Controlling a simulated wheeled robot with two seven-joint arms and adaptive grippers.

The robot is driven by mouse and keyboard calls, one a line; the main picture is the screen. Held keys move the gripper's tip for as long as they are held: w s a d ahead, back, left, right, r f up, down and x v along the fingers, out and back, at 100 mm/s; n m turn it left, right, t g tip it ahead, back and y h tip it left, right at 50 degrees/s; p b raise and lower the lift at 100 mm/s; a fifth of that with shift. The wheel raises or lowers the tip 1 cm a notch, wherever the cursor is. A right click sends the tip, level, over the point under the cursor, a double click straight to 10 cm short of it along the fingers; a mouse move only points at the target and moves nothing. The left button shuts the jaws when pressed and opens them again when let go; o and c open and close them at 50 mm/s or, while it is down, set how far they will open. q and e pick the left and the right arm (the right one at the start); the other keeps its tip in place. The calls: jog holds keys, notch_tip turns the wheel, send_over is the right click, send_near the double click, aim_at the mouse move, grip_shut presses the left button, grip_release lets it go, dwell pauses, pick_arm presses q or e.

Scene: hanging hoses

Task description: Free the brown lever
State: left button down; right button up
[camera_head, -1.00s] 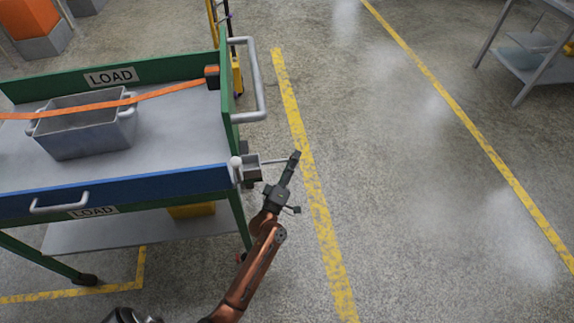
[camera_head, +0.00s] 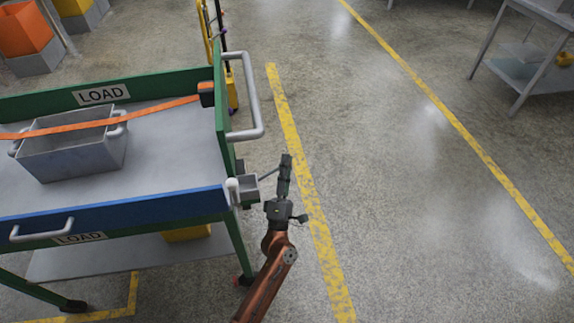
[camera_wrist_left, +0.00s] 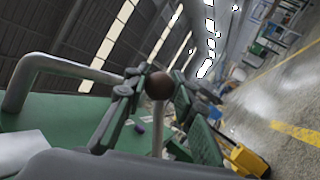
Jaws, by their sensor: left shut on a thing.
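The brown lever shows in the left wrist view as a dark brown ball knob (camera_wrist_left: 159,86) on a pale stem, between my left gripper's (camera_wrist_left: 158,88) two fingers. In the head view, its thin grey rod (camera_head: 268,174) slants up and right from a grey bracket (camera_head: 248,188) at the cart's front right corner. My left gripper (camera_head: 286,160) is shut on the lever's end, just right of the cart; it hides the knob there. My right gripper is not in view.
The green and blue cart (camera_head: 150,204) carries a grey bin (camera_head: 72,155) under an orange strap (camera_head: 150,107). A grey push handle (camera_head: 255,100) sticks out just beyond the lever. A white knob (camera_head: 232,190) is beside the bracket. Open floor lies to the right.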

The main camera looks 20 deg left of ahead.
pick_arm(q)
jog(key=shift+r, duration=0.25)
jog(key=c, duration=1.6)
grip_release()
jog(key=shift+f, duration=0.1)
jog(key=shift+f, duration=0.1)
jog(key=shift+s+f, duration=0.15)
jog(key=v, duration=1.1)
jog(key=shift+s+d, duration=0.15)
jog(key=shift+s, duration=0.1)
jog(key=shift+f, duration=0.1)
